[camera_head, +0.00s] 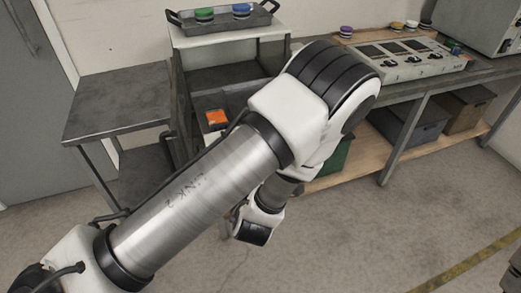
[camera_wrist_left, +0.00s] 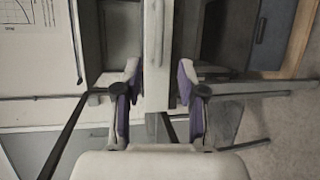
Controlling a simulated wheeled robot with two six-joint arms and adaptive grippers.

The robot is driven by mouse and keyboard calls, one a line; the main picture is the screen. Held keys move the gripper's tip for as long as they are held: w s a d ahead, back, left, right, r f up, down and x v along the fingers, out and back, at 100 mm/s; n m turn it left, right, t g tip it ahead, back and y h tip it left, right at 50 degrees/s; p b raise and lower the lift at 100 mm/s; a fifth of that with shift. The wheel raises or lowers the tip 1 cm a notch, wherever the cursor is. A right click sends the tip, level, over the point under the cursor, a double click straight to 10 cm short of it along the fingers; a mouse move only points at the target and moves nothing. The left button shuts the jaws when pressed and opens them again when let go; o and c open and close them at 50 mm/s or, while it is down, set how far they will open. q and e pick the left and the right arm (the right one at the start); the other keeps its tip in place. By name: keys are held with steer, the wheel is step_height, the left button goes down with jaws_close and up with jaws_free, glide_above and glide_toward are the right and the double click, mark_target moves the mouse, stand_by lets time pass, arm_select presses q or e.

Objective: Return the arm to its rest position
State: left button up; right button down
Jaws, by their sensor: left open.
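My left arm (camera_head: 190,190) comes in from the lower left of the head view. It rises to a bent elbow in the middle, and its wrist end (camera_head: 258,222) hangs below the elbow. The fingers cannot be made out in the head view. In the left wrist view my left gripper (camera_wrist_left: 159,75) is open, with its two purple-padded fingers apart. Nothing is held between them. Furniture parts show behind the gap. My right gripper is not in view.
A dark side table (camera_head: 115,100) stands at left. A grey tray (camera_head: 222,22) with green and blue items sits on a raised stand. A control panel (camera_head: 400,57) lies on the bench at right. Bins (camera_head: 408,122) sit on the shelf below. Open floor (camera_head: 370,230) lies at lower right.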

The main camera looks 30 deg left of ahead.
arm_select(q)
steer(key=shift+s, duration=0.1)
stand_by(0.4)
steer(key=s+a+f+m+g+h, duration=0.2)
steer(key=s+f+m+g, duration=0.15)
steer(key=s+f, duration=0.45)
steer(key=s+a+f+m+g+h, duration=0.25)
steer(key=s+f+g, duration=0.3)
steer(key=f, duration=0.55)
steer(key=s+d+f+m+g+h, duration=0.3)
steer(key=s+d+m+g, duration=0.2)
steer(key=s+m, duration=0.6)
steer(key=d+m, duration=0.1)
steer(key=m, duration=0.5)
steer(key=shift+s+d+f+m, duration=0.15)
steer(key=shift+s+m, duration=0.1)
steer(key=shift+m, duration=0.15)
